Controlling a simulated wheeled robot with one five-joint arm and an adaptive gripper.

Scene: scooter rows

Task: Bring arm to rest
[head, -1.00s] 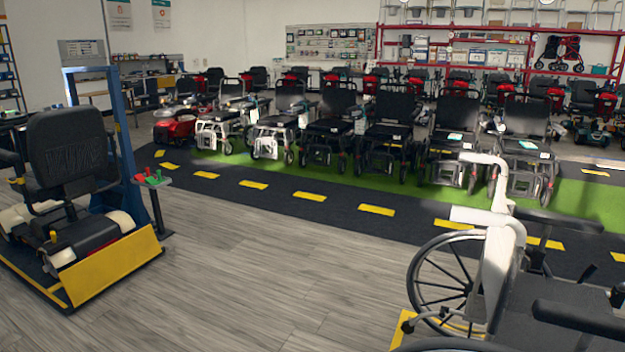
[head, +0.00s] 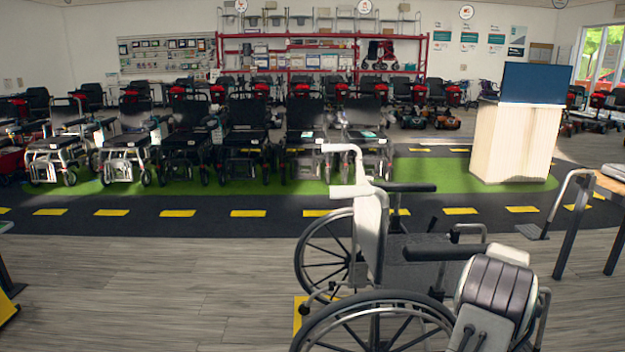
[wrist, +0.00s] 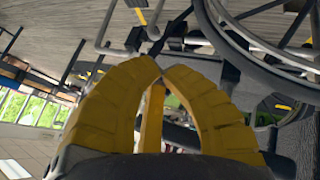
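My gripper (wrist: 158,75) shows in the wrist view as two broad yellow fingers whose tips come together, with nothing seen between them. In the head view I cannot make out my gripper. A wheelchair (head: 420,240) with a grey seat, black armrests and white push handles stands in front of me to the right. A large dark wheel (wrist: 262,35) shows beyond the fingers at the upper right of the tilted wrist view. I cannot tell how far it is from them.
A row of mobility chairs (head: 247,135) stands on a green strip behind a dark lane (head: 150,220) with yellow dashes. A pale counter (head: 515,140) with a dark screen (head: 537,83) stands at right. The wooden floor (head: 150,290) at left front is mostly clear.

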